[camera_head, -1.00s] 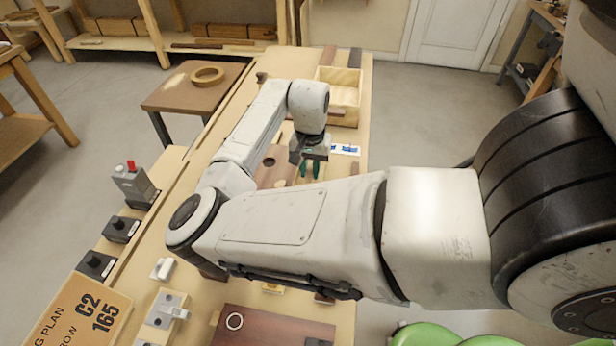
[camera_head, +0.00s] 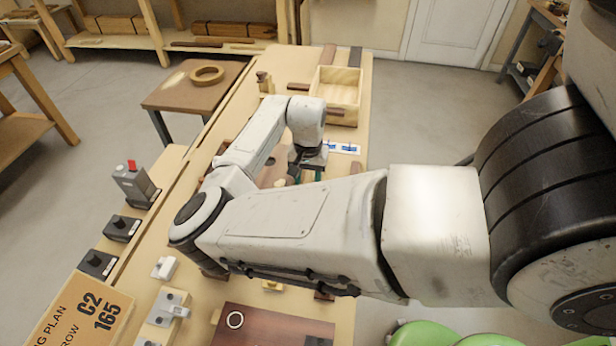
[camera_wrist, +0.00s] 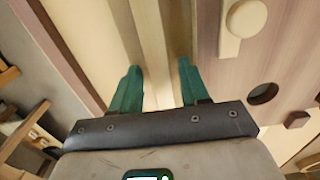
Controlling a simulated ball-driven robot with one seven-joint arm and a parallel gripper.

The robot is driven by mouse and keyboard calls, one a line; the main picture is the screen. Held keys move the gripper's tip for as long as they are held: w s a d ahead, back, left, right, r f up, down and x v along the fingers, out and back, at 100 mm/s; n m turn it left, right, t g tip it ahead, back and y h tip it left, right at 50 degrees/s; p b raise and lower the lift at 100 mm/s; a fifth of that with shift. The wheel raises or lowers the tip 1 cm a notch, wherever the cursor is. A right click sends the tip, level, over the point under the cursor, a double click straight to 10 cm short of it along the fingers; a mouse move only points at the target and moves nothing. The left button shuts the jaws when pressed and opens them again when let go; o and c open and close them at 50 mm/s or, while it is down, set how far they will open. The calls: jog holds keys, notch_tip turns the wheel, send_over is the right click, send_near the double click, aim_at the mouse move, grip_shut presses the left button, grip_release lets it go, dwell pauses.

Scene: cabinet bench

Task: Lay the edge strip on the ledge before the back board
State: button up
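My gripper (camera_wrist: 160,64) has two green fingers set apart, with visible space between them. In the wrist view a long pale wood strip (camera_wrist: 150,30) runs beneath and between the fingers; I cannot tell for certain that it is the edge strip, or whether the fingers touch it. To its right is a brown board (camera_wrist: 215,85) with a round pale knob (camera_wrist: 243,18) and a dark hole (camera_wrist: 262,93). In the head view my gripper (camera_head: 306,172) is low over the bench, and my arm hides much of the work area. I cannot single out the ledge or back board.
An open wooden box (camera_head: 337,92) stands at the bench's far end, with a blue-and-white label (camera_head: 343,147) nearer. A grey box with a red button (camera_head: 135,185) and black-knobbed blocks line the left side. A dark red-brown board (camera_head: 270,325) lies at the near end.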

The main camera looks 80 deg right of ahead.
aim_at(308, 181)
notch_tip(308, 181, up, 12)
jog(key=shift+r+b, duration=0.15)
jog(key=shift+b, duration=0.2)
dwell(0.5)
